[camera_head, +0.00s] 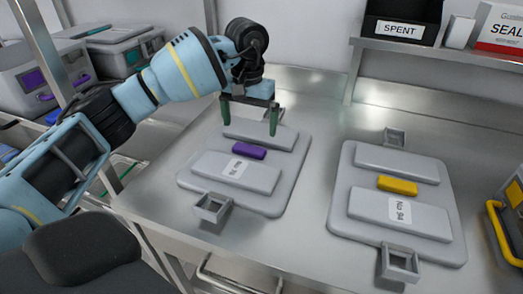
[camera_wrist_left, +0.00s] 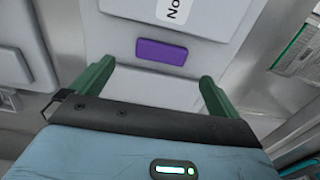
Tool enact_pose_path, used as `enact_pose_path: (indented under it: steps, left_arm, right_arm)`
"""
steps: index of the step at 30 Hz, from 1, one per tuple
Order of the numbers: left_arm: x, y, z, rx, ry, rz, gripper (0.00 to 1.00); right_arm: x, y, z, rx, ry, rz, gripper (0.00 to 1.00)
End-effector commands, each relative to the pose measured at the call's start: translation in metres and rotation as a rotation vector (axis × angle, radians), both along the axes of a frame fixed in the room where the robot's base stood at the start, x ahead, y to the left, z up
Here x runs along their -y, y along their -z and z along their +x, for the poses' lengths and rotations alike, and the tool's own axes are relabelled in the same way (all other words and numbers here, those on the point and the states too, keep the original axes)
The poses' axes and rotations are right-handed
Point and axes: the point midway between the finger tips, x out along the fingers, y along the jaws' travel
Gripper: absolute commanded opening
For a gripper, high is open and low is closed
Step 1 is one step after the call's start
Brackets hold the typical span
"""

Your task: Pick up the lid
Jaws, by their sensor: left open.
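Two grey lids lie flat on the steel counter. The left lid (camera_head: 192,172) has a purple handle block (camera_head: 249,151) and a white label. The right lid (camera_head: 345,220) has a yellow handle block (camera_head: 397,185) and a label. My left gripper (camera_head: 249,117) is open and empty above the far part of the left lid, beyond the purple block. In the left wrist view, the purple block (camera_wrist_left: 161,52) lies just ahead of the green fingertips (camera_wrist_left: 155,75), roughly between their lines and apart from them. My right gripper is not in view.
Grey bins (camera_head: 45,80) stand on a rack at the left. A shelf (camera_head: 430,55) at the back right holds a black SPENT bin (camera_head: 400,10) and a SEAL box (camera_head: 500,28). A yellow-handled container (camera_head: 508,220) stands at the right edge. Bare counter (camera_head: 305,190) separates the lids.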

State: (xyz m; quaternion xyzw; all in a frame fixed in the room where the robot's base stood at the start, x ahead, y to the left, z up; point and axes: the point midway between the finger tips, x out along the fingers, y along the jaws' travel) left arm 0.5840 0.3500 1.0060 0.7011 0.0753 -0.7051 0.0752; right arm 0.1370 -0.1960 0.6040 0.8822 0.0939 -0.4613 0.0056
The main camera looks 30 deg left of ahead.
Motion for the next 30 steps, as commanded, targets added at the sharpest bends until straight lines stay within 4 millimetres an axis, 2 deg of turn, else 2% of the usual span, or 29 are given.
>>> enact_pose_path:
  steps: [5,12,19,30]
  left_arm:
    - [-0.001,0.000,0.000,0.000,0.001,0.004,1.00]
    - [0.000,0.021,-0.001,0.000,0.002,0.001,1.00]
    - [0.000,0.029,-0.003,-0.001,0.001,0.002,1.00]
    - [-0.001,0.073,-0.009,0.000,0.001,0.001,1.00]
  right_arm:
    - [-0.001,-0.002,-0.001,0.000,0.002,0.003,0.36]
    - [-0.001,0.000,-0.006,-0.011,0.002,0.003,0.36]
    - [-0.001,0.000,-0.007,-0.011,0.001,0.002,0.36]
    - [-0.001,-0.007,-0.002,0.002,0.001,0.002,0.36]
